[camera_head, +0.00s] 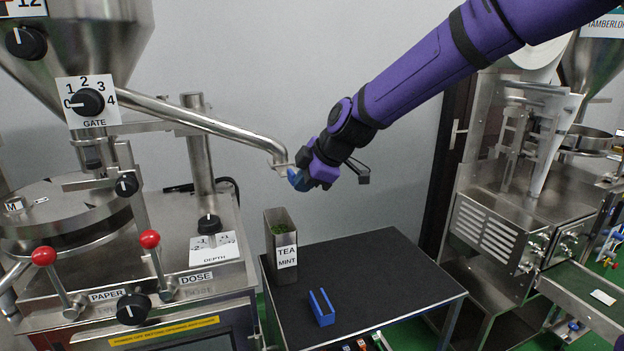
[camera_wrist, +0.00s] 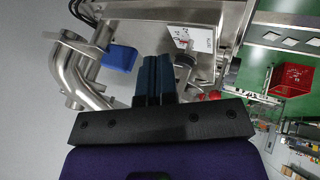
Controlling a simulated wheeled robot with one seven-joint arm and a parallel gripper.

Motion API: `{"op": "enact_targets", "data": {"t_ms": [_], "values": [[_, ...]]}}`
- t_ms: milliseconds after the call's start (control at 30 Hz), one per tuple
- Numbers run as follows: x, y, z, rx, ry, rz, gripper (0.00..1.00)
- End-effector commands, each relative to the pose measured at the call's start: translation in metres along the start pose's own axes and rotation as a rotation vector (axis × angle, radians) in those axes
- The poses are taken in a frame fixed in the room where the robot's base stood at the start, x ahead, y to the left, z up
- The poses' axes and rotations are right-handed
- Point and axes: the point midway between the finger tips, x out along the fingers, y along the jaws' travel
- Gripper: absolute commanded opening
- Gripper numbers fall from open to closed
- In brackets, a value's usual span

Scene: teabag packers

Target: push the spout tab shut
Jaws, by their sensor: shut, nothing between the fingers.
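The steel spout pipe (camera_head: 215,122) runs right from the left machine and bends down at its end. Its bright blue tab (camera_head: 299,180) sits at that end, just left of my gripper's body. In the wrist view the blue tab (camera_wrist: 119,57) stands out from a thin plate by the curved pipe (camera_wrist: 78,75). My gripper (camera_wrist: 156,62) is shut and empty, its dark fingers together just right of the tab. In the head view the fingertips are hard to make out.
Below stands a black-topped table (camera_head: 375,270) with a steel tea-mint bin (camera_head: 283,247) and a blue slotted holder (camera_head: 321,307). The left machine has red-knobbed levers (camera_head: 150,240). A second machine (camera_head: 500,225) stands at right. The table's right part is clear.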

Motion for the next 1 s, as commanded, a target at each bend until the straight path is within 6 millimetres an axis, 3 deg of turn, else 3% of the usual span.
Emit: {"op": "enact_targets", "data": {"t_ms": [200,667,1000], "values": [[0.009,0.016,0.000,-0.001,0.001,-0.001,0.00],[0.010,0.021,0.000,0.000,0.000,0.000,0.00],[0.029,0.053,-0.001,-0.001,0.001,-0.001,0.00]]}}
